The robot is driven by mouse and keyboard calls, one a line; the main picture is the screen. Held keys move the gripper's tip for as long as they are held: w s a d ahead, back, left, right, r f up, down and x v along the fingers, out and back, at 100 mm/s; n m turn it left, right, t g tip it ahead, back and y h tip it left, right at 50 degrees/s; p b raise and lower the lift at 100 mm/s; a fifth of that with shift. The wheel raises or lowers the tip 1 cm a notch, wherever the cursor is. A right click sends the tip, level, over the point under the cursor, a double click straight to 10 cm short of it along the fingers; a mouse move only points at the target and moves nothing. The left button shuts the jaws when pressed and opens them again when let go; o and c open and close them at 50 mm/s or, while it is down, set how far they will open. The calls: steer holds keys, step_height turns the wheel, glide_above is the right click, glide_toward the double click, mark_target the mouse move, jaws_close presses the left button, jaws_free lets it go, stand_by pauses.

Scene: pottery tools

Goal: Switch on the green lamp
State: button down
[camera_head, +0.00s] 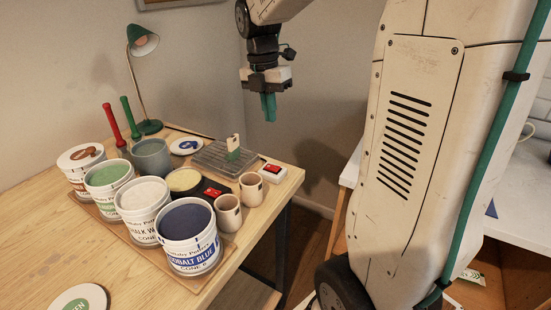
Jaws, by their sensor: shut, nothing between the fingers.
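The green lamp (143,40) stands at the back left of the wooden table, with a bent metal neck and a green round base (150,127). Its shade opening faces the camera and no bright light shows in it. A white box with a red switch (272,170) sits at the table's right edge. A black device with a red switch (212,193) sits among the jars. No cord from either switch to the lamp can be made out. My gripper (268,107) has green fingers pointing down; it is shut and empty, in the air above and behind the white switch box.
Several glaze buckets, including a cobalt blue one (189,238), fill the table's middle. Two small cups (228,214) stand at the front right edge. A grey ribbed tray (210,157) holds an upright card. Red and green upright handles (112,122) stand near the lamp. The table's front left is mostly clear.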

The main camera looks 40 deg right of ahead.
mark_target(276, 168)
steer(key=shift+w+d+f, duration=0.1)
steer(key=shift+w+d, duration=0.05)
steer(key=f, duration=0.4)
steer(key=s+f, duration=0.1)
steer(key=f, duration=0.9)
steer(key=shift+s+d, duration=0.25)
steer(key=shift+s, duration=0.1)
steer(key=shift+a, duration=0.1)
